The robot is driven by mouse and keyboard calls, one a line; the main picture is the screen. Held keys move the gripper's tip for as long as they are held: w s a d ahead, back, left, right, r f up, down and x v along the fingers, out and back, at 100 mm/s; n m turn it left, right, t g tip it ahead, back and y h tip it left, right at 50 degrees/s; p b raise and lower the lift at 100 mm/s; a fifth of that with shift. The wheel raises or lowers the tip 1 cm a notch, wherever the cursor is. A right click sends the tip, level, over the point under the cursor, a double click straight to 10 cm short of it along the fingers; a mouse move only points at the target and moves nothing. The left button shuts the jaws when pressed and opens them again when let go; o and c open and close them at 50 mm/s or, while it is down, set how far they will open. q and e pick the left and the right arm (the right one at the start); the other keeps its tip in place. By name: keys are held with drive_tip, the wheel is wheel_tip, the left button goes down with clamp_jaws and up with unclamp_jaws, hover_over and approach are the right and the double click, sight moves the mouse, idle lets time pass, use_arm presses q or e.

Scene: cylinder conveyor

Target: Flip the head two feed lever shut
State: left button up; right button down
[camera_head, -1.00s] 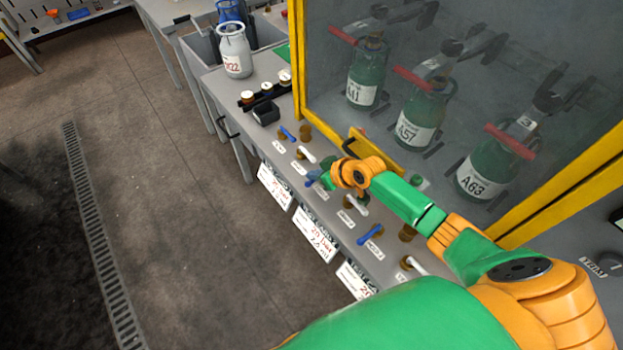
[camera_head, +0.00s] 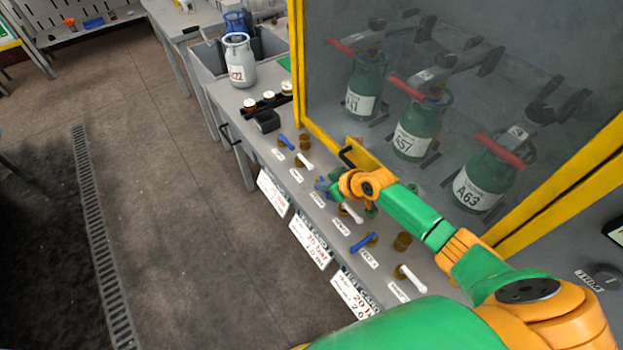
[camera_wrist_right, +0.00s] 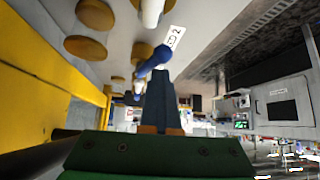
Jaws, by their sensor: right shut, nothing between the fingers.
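A row of small blue and white levers on brown knobs runs along the grey bench front. The blue feed lever by the label ending in 2 shows in the right wrist view (camera_wrist_right: 152,62), just beyond my fingertips. In the head view, my right gripper (camera_head: 327,187) is at this lever in the middle of the row and largely hides it. My right gripper is shut, with nothing between its fingers. Its dark fingers (camera_wrist_right: 160,90) point at the lever; I cannot tell whether they touch it. My left gripper is not in view.
A yellow-framed clear guard (camera_head: 299,75) stands behind the levers, with green cylinders (camera_head: 412,140) inside. Its yellow handle plate (camera_head: 362,153) is close to my right wrist. Neighbouring levers are white (camera_head: 351,211) and blue (camera_head: 363,242). A white cylinder (camera_head: 239,62) stands at the far end.

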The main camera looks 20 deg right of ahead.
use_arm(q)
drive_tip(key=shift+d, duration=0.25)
use_arm(e)
drive_tip(key=shift+d, duration=0.25)
idle(0.3)
